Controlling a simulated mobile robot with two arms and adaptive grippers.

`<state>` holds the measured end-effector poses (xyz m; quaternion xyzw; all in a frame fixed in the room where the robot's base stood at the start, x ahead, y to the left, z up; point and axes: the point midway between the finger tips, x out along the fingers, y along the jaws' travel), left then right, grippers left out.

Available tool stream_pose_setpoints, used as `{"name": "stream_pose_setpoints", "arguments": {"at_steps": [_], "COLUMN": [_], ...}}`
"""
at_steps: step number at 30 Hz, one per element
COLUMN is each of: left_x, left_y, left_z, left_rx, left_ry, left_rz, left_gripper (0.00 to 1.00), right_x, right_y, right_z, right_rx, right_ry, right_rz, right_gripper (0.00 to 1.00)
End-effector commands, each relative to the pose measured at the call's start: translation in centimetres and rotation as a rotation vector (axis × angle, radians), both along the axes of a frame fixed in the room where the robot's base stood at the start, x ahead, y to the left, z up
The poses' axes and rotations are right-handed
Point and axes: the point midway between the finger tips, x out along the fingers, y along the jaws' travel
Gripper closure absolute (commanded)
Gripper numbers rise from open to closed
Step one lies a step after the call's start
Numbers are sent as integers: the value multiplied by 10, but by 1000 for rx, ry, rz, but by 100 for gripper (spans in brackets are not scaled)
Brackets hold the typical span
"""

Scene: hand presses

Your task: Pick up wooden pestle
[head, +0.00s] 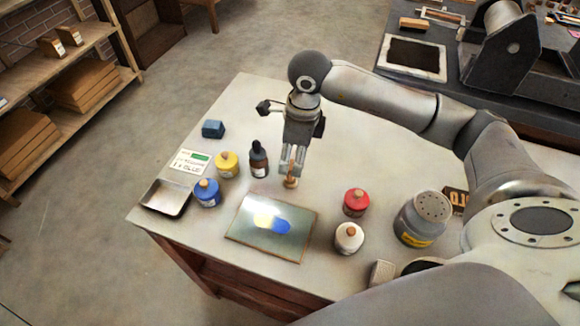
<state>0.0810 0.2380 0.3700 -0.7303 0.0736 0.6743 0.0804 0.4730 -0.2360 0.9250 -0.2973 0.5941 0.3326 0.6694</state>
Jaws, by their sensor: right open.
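The wooden pestle (290,182) is a small tan wooden piece on the light tabletop, just above the top edge of the glass plate. My right gripper (293,165) points down directly over it, with its fingertips at or just above the pestle's top. Its fingers are open. The fingers partly cover the pestle, and I cannot tell whether they touch it. My left gripper is out of view.
A glass plate (255,243) with yellow and blue paint lies in front. Nearby stand a dark dropper bottle (258,160), yellow jar (227,165), blue jar (207,193), red jar (356,203), white jar (349,238) and metal canister (423,222).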

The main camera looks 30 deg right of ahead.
Motion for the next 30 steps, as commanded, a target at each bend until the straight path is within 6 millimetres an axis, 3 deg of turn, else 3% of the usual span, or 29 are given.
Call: {"name": "stream_pose_setpoints", "arguments": {"at_steps": [3, 7, 11, 18, 28, 30], "left_x": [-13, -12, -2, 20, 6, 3], "left_y": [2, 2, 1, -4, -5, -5], "left_z": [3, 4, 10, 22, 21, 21], "left_rx": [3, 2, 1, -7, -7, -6], "left_ry": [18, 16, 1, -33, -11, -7], "left_rz": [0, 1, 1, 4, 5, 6], "left_gripper": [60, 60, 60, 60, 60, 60], "right_x": [1, 2, 5, 12, 13, 13], "right_y": [2, 3, 3, 4, 5, 5], "right_z": [-18, -29, -38, -73, -82, -82], "right_rx": [3, 3, 4, 5, 4, 5], "right_ry": [5, 2, 4, 4, 2, 1], "right_rz": [0, -1, -1, -1, 0, 0], "right_gripper": [51, 51, 51, 51, 51, 60]}}
